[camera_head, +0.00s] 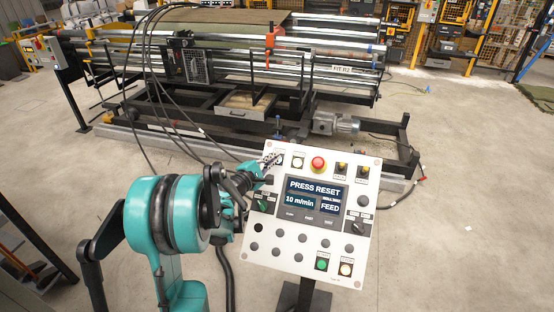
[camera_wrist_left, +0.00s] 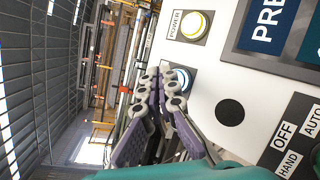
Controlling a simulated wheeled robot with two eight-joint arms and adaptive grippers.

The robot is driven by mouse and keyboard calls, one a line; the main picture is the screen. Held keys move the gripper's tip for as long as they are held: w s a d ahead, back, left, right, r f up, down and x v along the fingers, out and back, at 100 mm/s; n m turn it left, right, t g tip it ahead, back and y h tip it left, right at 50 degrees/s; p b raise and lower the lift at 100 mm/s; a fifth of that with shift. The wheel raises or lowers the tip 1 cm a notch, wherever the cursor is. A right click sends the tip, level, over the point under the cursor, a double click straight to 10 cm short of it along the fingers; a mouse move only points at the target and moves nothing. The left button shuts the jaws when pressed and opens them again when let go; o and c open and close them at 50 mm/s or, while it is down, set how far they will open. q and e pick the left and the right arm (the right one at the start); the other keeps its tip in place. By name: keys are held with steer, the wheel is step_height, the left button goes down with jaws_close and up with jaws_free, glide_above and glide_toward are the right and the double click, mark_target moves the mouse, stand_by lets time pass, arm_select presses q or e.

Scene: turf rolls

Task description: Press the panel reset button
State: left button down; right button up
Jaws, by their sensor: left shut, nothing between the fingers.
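The tilted white control panel (camera_head: 290,235) stands in front of me, with a display (camera_head: 314,195) reading "PRESS RESET", "10 m/min" and "FEED". My left gripper (camera_head: 270,160) is shut and empty at the panel's upper left corner. In the left wrist view its fingertips (camera_wrist_left: 166,82) lie over the edge of a round button with a lit white-and-blue ring (camera_wrist_left: 184,77), covering part of it. I cannot read that button's label or tell whether the fingers touch it. Beside it is the lit, yellow-ringed POWER button (camera_wrist_left: 197,24). My right gripper is not in view.
A red mushroom button (camera_head: 318,164) and switches (camera_head: 341,171) share the panel's top row. A lit green button (camera_head: 322,264) and a lit amber one (camera_head: 345,269) sit at the bottom. Behind stands the roller machine (camera_head: 240,70); black cables hang near my left arm.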

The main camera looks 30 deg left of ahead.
arm_select(q)
steer(key=shift+f, duration=0.1)
stand_by(0.5)
steer(key=shift+w+f+b, duration=0.25)
steer(key=shift+w+b, duration=0.05)
steer(key=shift+b, duration=0.05)
steer(key=shift+w+a+f+b, duration=0.1)
steer(key=shift+w+f+b, duration=0.15)
steer(key=shift+f+b, duration=0.1)
stand_by(0.6)
steer(key=shift+s+r, duration=0.1)
steer(key=shift+r, duration=0.05)
steer(key=shift+s+r+p, duration=0.4)
steer(key=shift+s+r, duration=0.05)
steer(key=shift+r, duration=0.1)
stand_by(0.4)
steer(key=s+r+p, duration=0.1)
steer(key=r, duration=0.1)
steer(key=s+d+r+p, duration=0.1)
steer(key=s, duration=0.1)
steer(key=shift+r+p, duration=0.4)
